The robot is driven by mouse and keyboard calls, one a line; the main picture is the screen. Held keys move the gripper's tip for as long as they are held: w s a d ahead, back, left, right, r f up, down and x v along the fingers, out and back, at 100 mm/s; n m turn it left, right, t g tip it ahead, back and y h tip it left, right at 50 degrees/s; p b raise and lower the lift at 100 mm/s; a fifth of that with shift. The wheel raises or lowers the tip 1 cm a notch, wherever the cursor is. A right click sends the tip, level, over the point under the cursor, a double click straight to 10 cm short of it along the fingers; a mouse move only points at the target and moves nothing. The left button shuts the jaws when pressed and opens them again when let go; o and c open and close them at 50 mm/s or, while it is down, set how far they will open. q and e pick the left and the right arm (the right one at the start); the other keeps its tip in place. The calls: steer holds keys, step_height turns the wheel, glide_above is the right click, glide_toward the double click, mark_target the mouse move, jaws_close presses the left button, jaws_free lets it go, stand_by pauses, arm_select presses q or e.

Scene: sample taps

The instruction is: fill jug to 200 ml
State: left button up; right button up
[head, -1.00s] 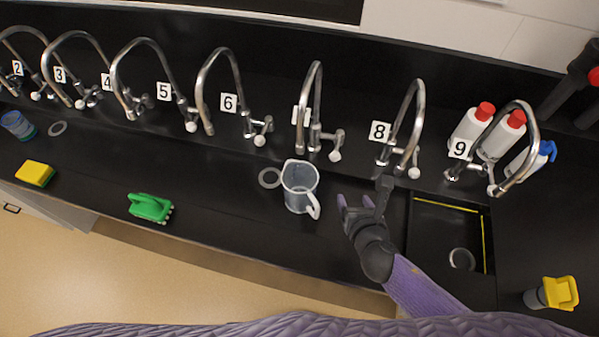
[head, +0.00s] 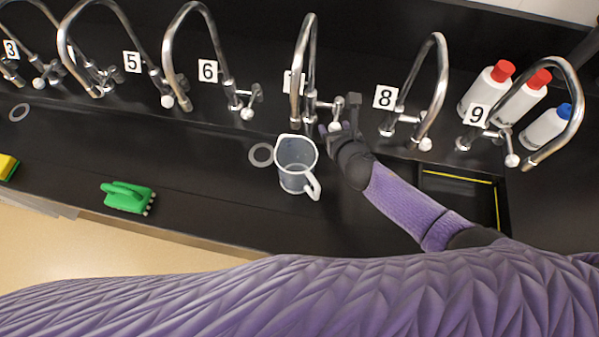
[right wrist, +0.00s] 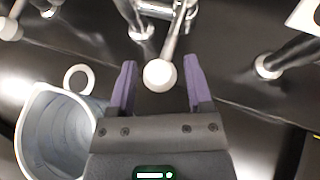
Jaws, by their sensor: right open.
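A clear measuring jug (head: 295,168) stands upright on the black bench, below the spout of the tap behind it (head: 306,70); its handle points to the lower right. Its open top also shows in the right wrist view (right wrist: 58,140), and any water in it is hard to make out. My right gripper (head: 341,119) is at that tap's white knob (head: 336,126). In the right wrist view my gripper (right wrist: 158,88) is open, with the knob (right wrist: 160,75) between its fingertips. The tap's number label is mostly hidden. My left gripper is not in view.
Taps 6 (head: 176,60) and 8 (head: 437,80) stand on either side. A green brush (head: 128,196) and a yellow sponge (head: 7,167) lie to the left. White bottles (head: 488,92) stand at the right behind tap 9. A sunken basin (head: 460,190) lies right of my arm.

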steer(key=p+v, duration=0.5)
steer(key=v, duration=0.3)
steer(key=shift+p, duration=0.4)
